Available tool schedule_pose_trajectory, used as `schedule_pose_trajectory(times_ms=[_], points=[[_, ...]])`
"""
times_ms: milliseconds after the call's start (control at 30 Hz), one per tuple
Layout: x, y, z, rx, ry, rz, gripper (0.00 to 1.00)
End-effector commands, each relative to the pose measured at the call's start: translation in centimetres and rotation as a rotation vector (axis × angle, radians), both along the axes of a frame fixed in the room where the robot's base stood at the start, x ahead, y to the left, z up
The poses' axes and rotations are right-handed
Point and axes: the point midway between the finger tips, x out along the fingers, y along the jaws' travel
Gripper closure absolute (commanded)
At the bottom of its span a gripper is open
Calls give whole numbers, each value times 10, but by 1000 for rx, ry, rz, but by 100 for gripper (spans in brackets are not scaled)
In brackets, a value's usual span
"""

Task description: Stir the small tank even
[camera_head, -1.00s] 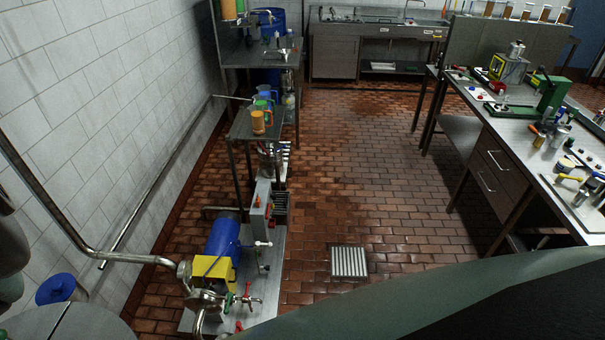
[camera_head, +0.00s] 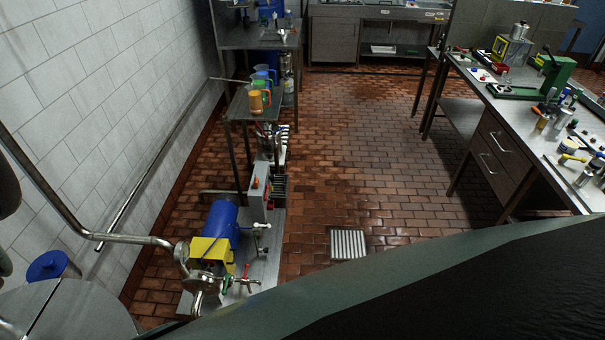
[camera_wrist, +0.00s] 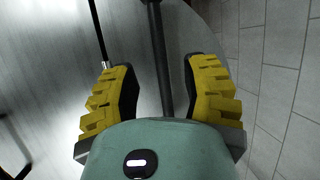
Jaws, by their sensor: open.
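In the wrist view my gripper (camera_wrist: 158,72) is open, with one yellow padded finger on each side. A dark rod (camera_wrist: 158,45) runs down the picture between the fingers, with a visible gap on both sides; its lower end is hidden behind my green gripper body. I cannot tell how far beyond the fingers it lies. Behind it is a brushed metal surface (camera_wrist: 50,60) with a curved edge. A round grey metal top (camera_head: 75,312) with a dark line across it shows at the lower left of the head view. I cannot tell which vessel is the small tank.
A thinner dark rod (camera_wrist: 96,30) with a metal end is beside the left finger. Tiled wall (camera_wrist: 280,70) lies at right. In the head view, a blue and yellow pump (camera_head: 218,225), pipe (camera_head: 110,238), shelf with jugs (camera_head: 250,105) and bench (camera_head: 520,125) surround open brick floor (camera_head: 370,170).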

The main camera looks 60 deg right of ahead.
Motion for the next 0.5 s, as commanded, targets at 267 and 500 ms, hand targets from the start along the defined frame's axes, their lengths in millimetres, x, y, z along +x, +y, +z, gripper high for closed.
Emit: schedule_pose_trajectory(times_ms=[267, 500], points=[[-2, 11, -22, 0, -2, 0, 54], [-2, 18, -33, 4, -1, 2, 54]])
